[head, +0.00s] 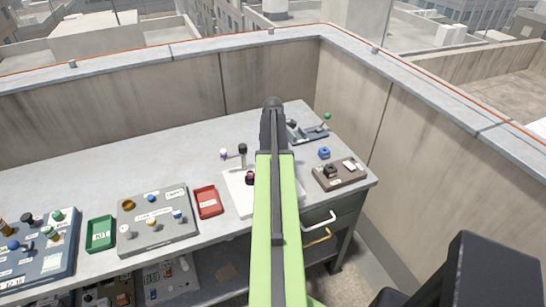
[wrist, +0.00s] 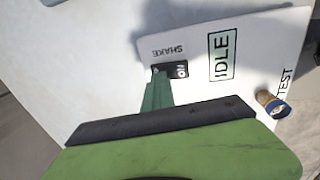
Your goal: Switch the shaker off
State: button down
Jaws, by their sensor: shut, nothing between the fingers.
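In the wrist view, a small black rocker switch (wrist: 178,70) with white lettering sits on a white panel (wrist: 205,28) beside the printed word SHAKE. My gripper (wrist: 157,76), a slim green finger pair, is shut and empty. Its tips are at the near left end of the switch and cover part of it; I cannot tell whether they touch. A framed IDLE label (wrist: 222,54) is to the right. In the head view, the white unit (head: 236,196) stands on the bench, partly hidden behind my green arm, and the gripper is hidden.
A brass and blue knob (wrist: 272,104) stands by the word TEST, right of the switch. On the bench are a red tray (head: 208,202), a green tray (head: 100,234), a grey control panel (head: 155,222) and a brown switch box (head: 340,172). Concrete walls close the back and right.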

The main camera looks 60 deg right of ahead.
jog(key=shift+s+d, duration=0.1)
jog(key=shift+s, duration=0.15)
jog(key=shift+s+d, duration=0.1)
jog(key=shift+s, duration=0.1)
jog(key=shift+s+a+r, duration=0.1)
jog(key=shift+s+a, duration=0.35)
jog(key=shift+s, duration=0.15)
jog(key=shift+a+r+p, duration=0.1)
jog(key=shift+r+p, duration=0.35)
jog(key=shift+p, duration=0.2)
notch_tip(320, 180, up, 13)
jog(key=s+a+p, duration=0.1)
jog(key=s+p, duration=0.1)
jog(key=p, duration=1)
jog(key=shift+p, duration=0.4)
jog(key=shift+a+f, duration=0.1)
